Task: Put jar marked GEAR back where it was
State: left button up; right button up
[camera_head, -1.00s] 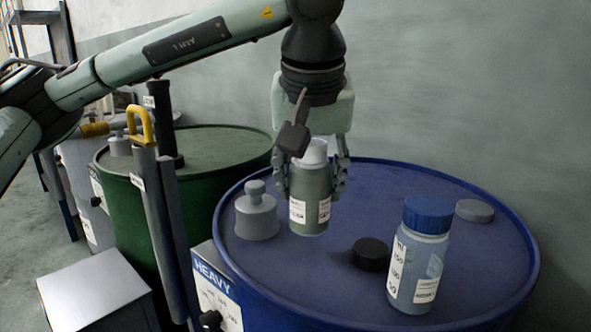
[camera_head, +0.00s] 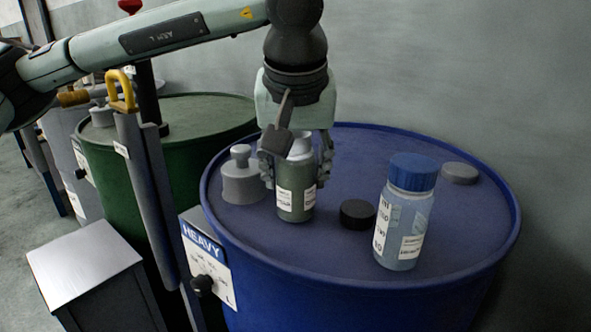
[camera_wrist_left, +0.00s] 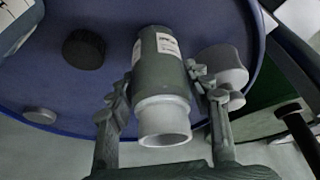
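In the left wrist view the jar (camera_wrist_left: 160,75) lies between the two fingers (camera_wrist_left: 160,88), pale top nearest the palm. The jar's base seems at lid height, but I cannot tell whether it touches. My right gripper is not in view.
A grey stopper-like piece (camera_head: 242,178) stands close left of the jar. A black cap (camera_head: 357,213) and a blue-capped jar (camera_head: 406,215) stand to the right, a grey cap (camera_head: 459,173) behind. A green drum (camera_head: 190,125) is at left. The lid's back is clear.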

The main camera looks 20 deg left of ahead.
aim_at(297, 139)
pick_arm(q)
jog(key=shift+o, duration=1.6)
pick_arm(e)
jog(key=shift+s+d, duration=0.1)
pick_arm(q)
jog(key=shift+r, duration=0.2)
jog(key=shift+s+r, duration=0.1)
jog(key=shift+r, duration=0.25)
jog(key=v, duration=1)
jog(key=shift+d+p, duration=0.1)
jog(key=shift+p, duration=0.2)
jog(key=shift+s+r, duration=0.25)
jog(key=shift+r, duration=0.3)
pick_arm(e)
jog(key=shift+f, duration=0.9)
